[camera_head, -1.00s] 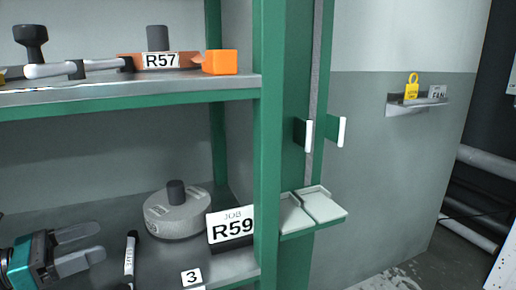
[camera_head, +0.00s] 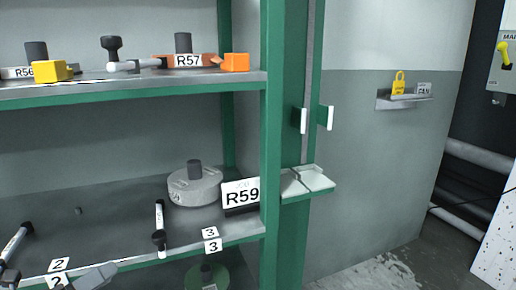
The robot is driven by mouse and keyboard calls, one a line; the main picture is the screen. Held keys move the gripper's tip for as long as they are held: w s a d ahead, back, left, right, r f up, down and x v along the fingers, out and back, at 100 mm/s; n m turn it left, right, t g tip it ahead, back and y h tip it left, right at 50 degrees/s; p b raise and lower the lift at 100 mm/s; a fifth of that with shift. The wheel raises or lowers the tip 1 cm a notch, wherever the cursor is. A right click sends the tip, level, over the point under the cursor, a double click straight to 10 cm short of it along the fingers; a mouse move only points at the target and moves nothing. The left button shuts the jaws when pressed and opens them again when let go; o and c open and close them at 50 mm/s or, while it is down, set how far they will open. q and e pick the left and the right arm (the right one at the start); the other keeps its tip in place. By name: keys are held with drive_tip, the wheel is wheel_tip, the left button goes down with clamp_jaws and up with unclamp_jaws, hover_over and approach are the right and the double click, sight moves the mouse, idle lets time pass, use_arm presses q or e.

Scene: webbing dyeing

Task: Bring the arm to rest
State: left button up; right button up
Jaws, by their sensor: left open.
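My left gripper (camera_head: 95,277) shows only in part at the bottom left edge of the head view. Its grey fingers are in front of the lower shelf's front edge, beside a "2" label (camera_head: 59,265). No object shows between the fingers, and they look empty and open. The rest of the left arm is cut off by the bottom of the picture. My right gripper is not in view.
The lower shelf (camera_head: 110,215) holds a grey round weight (camera_head: 195,187), an "R59" sign (camera_head: 240,192) and a dark-ended marker (camera_head: 159,228). The upper shelf (camera_head: 130,90) holds orange and yellow blocks. A green post (camera_head: 272,150) stands to the right.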

use_arm(q)
drive_tip(key=s+d+f+n+g+y, duration=0.1)
drive_tip(key=s+d+f+n, duration=0.3)
drive_tip(key=n, duration=0.6)
drive_tip(key=s+d+f+n+g+y+p, duration=0.1)
drive_tip(key=s+d+f+n+y, duration=0.3)
drive_tip(key=f+n, duration=0.5)
drive_tip(key=s+d+f+n+g+y+p, duration=0.1)
drive_tip(key=s+d+f+n+g+y, duration=0.1)
drive_tip(key=d+f+n, duration=0.4)
drive_tip(key=s+d+n+g, duration=0.1)
drive_tip(key=s+n, duration=0.1)
drive_tip(key=n, duration=0.3)
drive_tip(key=shift+s+d+f, duration=0.15)
drive_tip(key=shift+s+f, duration=0.15)
drive_tip(key=shift+f, duration=0.1)
